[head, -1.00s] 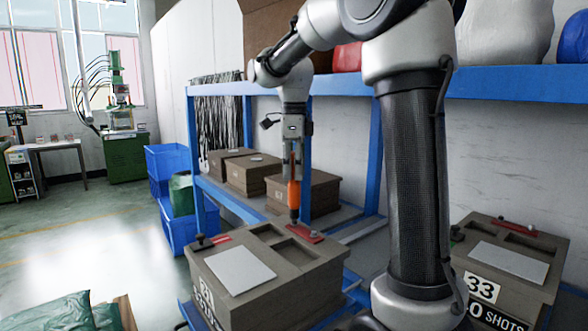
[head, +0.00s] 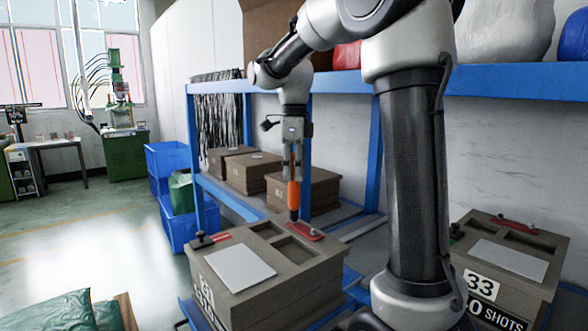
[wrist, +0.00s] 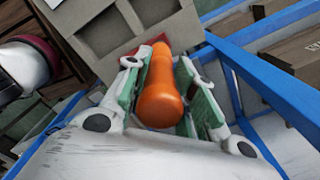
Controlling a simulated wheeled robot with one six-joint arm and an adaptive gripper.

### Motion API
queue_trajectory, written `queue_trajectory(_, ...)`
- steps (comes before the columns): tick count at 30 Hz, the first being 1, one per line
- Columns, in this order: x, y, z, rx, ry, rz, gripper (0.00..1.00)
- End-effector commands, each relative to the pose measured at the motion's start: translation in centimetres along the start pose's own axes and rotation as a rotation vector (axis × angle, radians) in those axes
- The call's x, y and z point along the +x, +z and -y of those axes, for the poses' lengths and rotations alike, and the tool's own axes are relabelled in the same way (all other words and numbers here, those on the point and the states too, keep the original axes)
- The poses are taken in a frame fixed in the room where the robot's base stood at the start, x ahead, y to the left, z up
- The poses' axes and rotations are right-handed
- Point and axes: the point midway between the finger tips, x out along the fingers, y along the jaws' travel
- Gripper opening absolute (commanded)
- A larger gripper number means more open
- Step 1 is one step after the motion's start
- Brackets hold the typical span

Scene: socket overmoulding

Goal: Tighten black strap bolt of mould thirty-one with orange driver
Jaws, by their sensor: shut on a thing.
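My gripper (head: 294,172) is shut on the orange driver (head: 294,195), which points down, nearly upright. In the wrist view the orange handle (wrist: 160,95) sits between the green-padded fingers (wrist: 158,92). The brown mould thirty-one (head: 300,268) stands below, with a pale plate (head: 239,268) on top. The driver's dark tip is at the left end of a red strap (head: 304,232) at the mould's back right; contact cannot be told. A second strap, black with a red end (head: 208,239), lies at the top's left corner with a dark knob. The driver tip is hidden in the wrist view.
Mould thirty-three (head: 508,265) stands at the right, with a red strap on top. Brown moulds (head: 305,192) sit on the blue-framed rack behind. Blue crates (head: 168,160) stand at the left. A blue shelf beam (head: 510,82) runs above.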

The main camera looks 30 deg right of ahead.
Motion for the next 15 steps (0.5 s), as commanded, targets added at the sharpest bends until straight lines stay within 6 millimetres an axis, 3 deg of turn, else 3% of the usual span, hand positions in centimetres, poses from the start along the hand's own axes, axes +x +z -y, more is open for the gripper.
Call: queue_trajectory(15,0.56,0.0,0.01,0.0,0.0,0.0,0.0)
